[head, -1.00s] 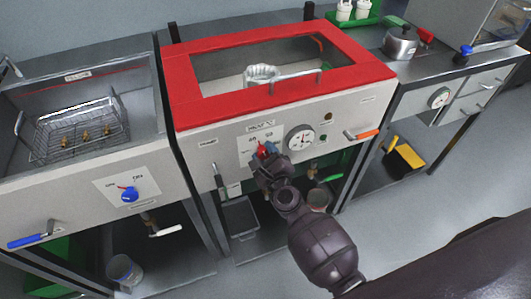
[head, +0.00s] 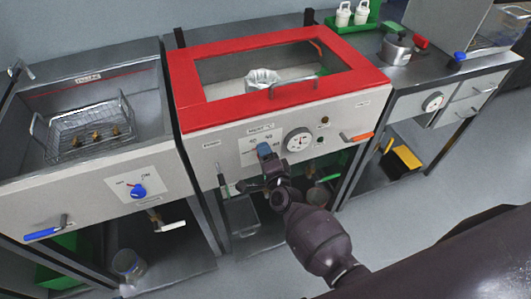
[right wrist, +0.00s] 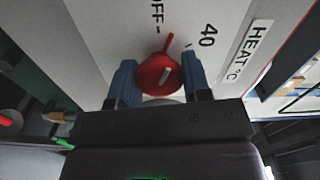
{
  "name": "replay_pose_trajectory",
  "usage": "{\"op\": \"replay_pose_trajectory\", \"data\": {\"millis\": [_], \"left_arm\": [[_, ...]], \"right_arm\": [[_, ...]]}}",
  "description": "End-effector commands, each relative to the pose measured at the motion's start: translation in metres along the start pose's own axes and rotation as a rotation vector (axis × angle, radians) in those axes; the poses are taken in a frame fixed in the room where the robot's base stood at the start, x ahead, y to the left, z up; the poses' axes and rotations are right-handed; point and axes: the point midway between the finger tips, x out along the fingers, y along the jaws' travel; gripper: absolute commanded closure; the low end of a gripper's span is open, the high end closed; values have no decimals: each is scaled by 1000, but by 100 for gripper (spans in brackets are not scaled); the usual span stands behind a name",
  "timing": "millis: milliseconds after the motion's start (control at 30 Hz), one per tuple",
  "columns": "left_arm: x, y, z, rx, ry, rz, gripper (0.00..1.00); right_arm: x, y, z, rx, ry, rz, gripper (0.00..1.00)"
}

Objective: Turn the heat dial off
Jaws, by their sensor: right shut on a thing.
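The heat dial is a red round knob with a pointer (right wrist: 158,74) on the white front panel (head: 228,152) of the red-framed middle unit. My right gripper (head: 266,152) is at this panel, and in the right wrist view its two blue fingers (right wrist: 158,82) are shut on the dial, one on each side. The pointer lies between the OFF mark and the 40 mark, nearer OFF. In the head view the gripper hides the dial. My left gripper is not in view.
A round gauge (head: 298,140) sits just right of the gripper, with an orange-handled lever (head: 358,137) beyond it. The left unit has a blue knob (head: 138,191) and a wire basket (head: 92,135). A metal pot (head: 397,48) stands on the right counter.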

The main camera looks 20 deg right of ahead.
Motion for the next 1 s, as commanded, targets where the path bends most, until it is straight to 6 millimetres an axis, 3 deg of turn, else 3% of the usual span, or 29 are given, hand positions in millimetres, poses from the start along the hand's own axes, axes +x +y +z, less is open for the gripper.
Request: {"op": "replay_pose_trajectory", "data": {"millis": [233,500,1000], "left_arm": [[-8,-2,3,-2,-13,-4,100],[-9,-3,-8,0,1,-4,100],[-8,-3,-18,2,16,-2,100]], "right_arm": [[0,-2,0,-192,0,1,80],[0,-1,1,-328,-1,1,80],[0,0,0,-387,0,1,79]]}}
